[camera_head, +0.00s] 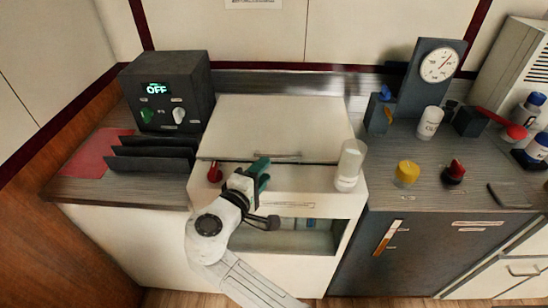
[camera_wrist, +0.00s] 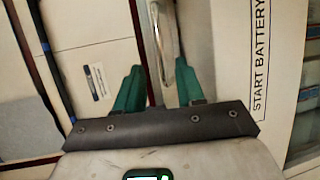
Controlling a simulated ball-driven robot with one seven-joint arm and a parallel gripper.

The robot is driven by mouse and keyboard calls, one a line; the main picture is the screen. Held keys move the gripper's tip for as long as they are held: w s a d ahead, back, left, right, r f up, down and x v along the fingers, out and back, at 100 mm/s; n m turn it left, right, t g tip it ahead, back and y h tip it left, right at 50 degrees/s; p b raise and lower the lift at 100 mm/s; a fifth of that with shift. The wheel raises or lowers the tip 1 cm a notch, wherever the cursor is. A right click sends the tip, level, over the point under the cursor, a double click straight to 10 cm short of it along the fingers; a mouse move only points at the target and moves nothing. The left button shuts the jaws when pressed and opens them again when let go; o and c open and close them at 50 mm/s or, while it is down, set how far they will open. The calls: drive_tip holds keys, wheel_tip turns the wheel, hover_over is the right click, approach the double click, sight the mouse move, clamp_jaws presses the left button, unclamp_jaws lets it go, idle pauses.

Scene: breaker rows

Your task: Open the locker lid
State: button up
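The white locker lid (camera_head: 272,122) lies closed on the white cabinet in the middle of the head view. A thin metal handle (camera_head: 272,157) runs along its front edge. My gripper (camera_head: 258,170), with green fingers, is at the front of the lid beside the handle. In the wrist view the two green fingers of my gripper (camera_wrist: 158,72) stand apart. The metal handle (camera_wrist: 167,40) shows between and ahead of them, with a visible gap. Contact between fingers and handle cannot be made out.
A red knob (camera_head: 215,172) is left of my gripper, and a pale cylinder (camera_head: 350,165) stands to its right. A dark box reading OFF (camera_head: 165,92) and black upright slots (camera_head: 150,155) are at the left. A gauge stand (camera_head: 425,80) is at the right.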

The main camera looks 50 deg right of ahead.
sight(275, 158)
drive_tip(key=x, duration=0.6)
drive_tip(key=shift+p, duration=0.3)
drive_tip(key=shift+s, duration=0.1)
clamp_jaws()
